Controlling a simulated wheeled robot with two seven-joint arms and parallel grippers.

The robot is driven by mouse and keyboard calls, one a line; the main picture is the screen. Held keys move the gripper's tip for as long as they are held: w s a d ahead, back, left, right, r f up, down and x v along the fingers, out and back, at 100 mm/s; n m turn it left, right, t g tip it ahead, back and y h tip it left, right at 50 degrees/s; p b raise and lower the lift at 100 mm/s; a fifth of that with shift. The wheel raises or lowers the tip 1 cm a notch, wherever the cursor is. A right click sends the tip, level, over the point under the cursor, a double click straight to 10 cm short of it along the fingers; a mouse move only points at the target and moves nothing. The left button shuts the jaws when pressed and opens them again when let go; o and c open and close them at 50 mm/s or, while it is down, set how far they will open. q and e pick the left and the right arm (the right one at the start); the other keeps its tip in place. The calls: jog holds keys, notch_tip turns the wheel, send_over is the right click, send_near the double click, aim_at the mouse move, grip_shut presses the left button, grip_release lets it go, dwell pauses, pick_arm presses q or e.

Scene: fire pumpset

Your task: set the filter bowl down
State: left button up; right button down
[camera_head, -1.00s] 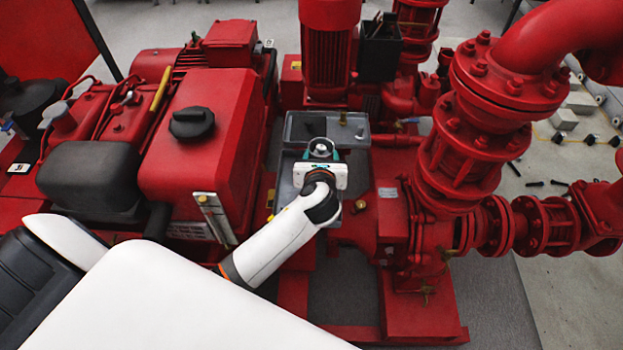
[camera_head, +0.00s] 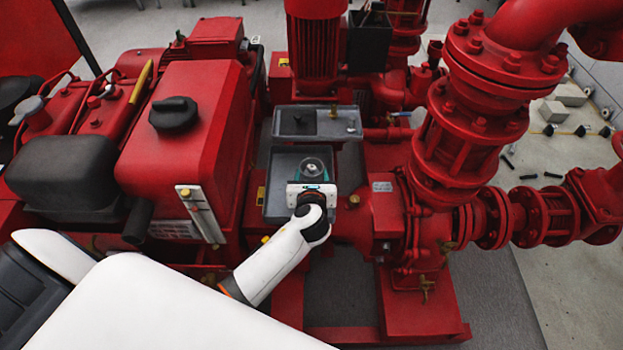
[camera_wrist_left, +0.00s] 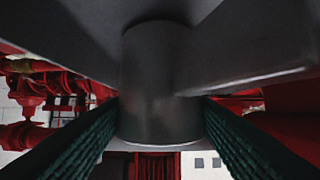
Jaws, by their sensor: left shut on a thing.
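The filter bowl (camera_head: 313,166) is a small grey cylinder, seen from above in the head view, over the front grey tray (camera_head: 277,205). My left gripper (camera_head: 313,176) is shut on it. In the left wrist view the bowl (camera_wrist_left: 160,85) stands between the green ridged pads of my left gripper (camera_wrist_left: 160,125), with grey surfaces around its top part. I cannot tell whether the bowl's base touches the tray floor. My right gripper is not in view.
A second grey tray (camera_head: 300,122) sits just behind the front one, with small parts on it. A red tank (camera_head: 190,130) rises to the left, and red pump pipework (camera_head: 450,150) stands to the right. A dark open box (camera_head: 369,45) is at the back.

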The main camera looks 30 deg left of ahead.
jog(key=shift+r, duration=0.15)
pick_arm(q)
jog(key=shift+f, duration=0.2)
jog(key=o, duration=1.1)
jog(key=shift+c, duration=0.2)
jog(key=shift+r, duration=0.2)
jog(key=p+v, duration=0.3)
jog(key=v, duration=0.9)
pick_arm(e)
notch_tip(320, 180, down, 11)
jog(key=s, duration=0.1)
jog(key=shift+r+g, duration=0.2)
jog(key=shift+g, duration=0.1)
pick_arm(q)
jog(key=shift+f, duration=0.15)
